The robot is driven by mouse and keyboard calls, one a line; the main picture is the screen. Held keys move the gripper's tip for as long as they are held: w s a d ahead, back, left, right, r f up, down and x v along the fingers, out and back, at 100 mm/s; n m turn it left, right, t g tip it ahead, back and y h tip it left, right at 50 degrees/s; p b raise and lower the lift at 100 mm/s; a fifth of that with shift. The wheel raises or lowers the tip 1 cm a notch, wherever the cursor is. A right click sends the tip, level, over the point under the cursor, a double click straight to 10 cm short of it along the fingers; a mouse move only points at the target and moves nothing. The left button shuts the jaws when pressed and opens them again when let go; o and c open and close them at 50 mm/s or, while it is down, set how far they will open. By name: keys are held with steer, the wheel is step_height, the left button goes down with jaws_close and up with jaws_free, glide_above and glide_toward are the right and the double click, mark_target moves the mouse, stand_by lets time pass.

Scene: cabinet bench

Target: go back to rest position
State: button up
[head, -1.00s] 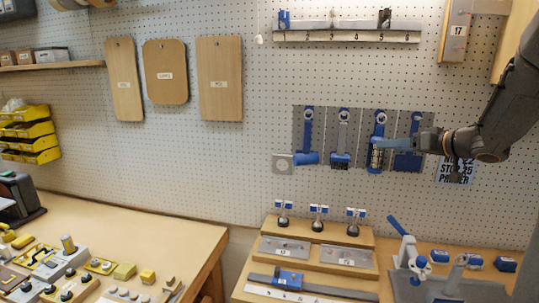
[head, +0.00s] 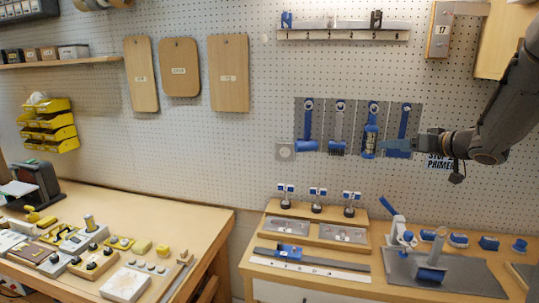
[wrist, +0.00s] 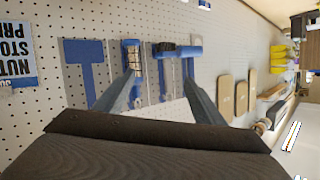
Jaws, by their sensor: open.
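My gripper (head: 398,143) is at the right in the head view, in front of the pegboard and near the hanging blue-handled tools. In the wrist view my gripper (wrist: 160,95) shows two separated fingers with nothing between them. Past the fingertips hang a blue T-shaped tool (wrist: 90,60) and a tool with a metallic cylinder (wrist: 132,60). In the head view the tool with the cylinder (head: 371,135) hangs just left of my fingertips. Whether the fingers touch any tool is hard to tell.
Below is a wooden bench with a stepped rack (head: 318,228) and a blue-handled clamp fixture (head: 440,265). A second bench (head: 170,220) with small parts stands at left. Wooden boards (head: 180,68) hang on the pegboard (head: 270,110). Open air lies before the wall.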

steer(key=s+a+f+m+g+h+b, duration=0.1)
steer(key=s+a+f+g+h+b, duration=0.2)
steer(key=f, duration=0.5)
steer(key=s+a+f+m+g+h+b, duration=0.1)
steer(key=s+a+f+m+h+b, duration=0.15)
steer(key=s+a+f, duration=0.5)
steer(key=s+a+f+g+b, duration=0.1)
steer(key=s+a+f+g, duration=0.1)
steer(key=s, duration=0.4)
steer(key=s+a+f+n+g+b, duration=0.1)
steer(key=s+a+f+g, duration=0.2)
steer(key=s+f, duration=0.4)
steer(key=s+a+f+g+b, duration=0.2)
steer(key=s+a+f, duration=0.3)
steer(key=s, duration=0.2)
steer(key=shift+s+f+n+g, duration=0.15)
steer(key=shift+s+n+g, duration=0.1)
steer(key=shift+n+g, duration=0.15)
